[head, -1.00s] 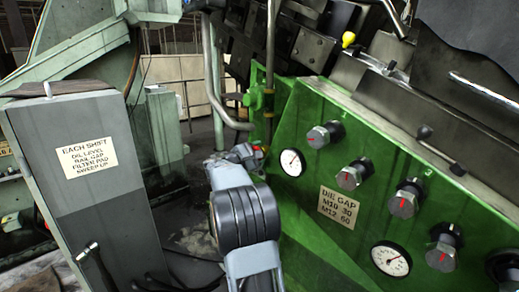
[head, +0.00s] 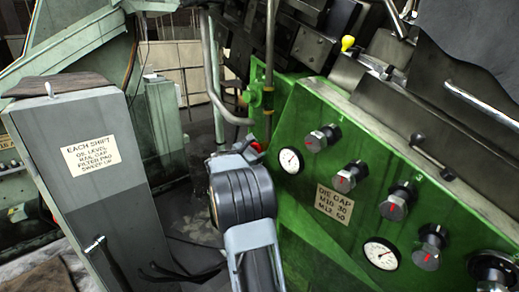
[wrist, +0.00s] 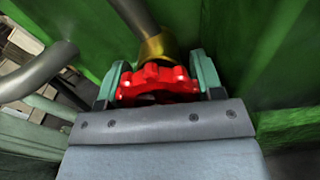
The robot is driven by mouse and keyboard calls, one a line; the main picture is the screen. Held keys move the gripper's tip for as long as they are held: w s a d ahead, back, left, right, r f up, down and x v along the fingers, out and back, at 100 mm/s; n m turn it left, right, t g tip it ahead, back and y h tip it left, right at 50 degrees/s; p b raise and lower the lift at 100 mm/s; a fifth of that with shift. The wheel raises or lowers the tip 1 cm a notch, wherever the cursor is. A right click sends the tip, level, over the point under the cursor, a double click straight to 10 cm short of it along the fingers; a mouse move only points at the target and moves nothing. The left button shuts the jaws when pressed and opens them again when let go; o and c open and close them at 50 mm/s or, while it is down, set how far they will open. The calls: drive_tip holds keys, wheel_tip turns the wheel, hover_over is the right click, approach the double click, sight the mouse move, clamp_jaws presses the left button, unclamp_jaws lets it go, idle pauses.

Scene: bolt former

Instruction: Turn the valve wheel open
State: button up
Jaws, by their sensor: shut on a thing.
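The red valve wheel (wrist: 160,84) shows in the wrist view, a lobed handwheel below a brass fitting (wrist: 157,47). My gripper (wrist: 158,72) has one teal finger on each side of the wheel and is shut on its rim. The lower part of the wheel is hidden behind the gripper's grey body. In the head view only a small red bit of the wheel (head: 257,146) shows, at the left end of the green machine. My arm hides most of the gripper there.
A green panel (head: 305,210) with knobs and gauges stands close on the right. A grey cabinet (head: 105,195) with a notice stands on the left. A vertical pipe (head: 270,65) rises above the wheel. A bent grey pipe (wrist: 40,72) is left of my gripper.

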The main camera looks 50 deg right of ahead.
idle(0.3)
drive_tip(key=o, duration=0.6)
drive_tip(key=shift+o, duration=0.2)
drive_tip(key=shift+a, duration=0.1)
drive_tip(key=w+a+b, duration=0.1)
drive_tip(key=a+b, duration=0.1)
drive_tip(key=a, duration=1.1)
drive_tip(key=shift+a, duration=0.35)
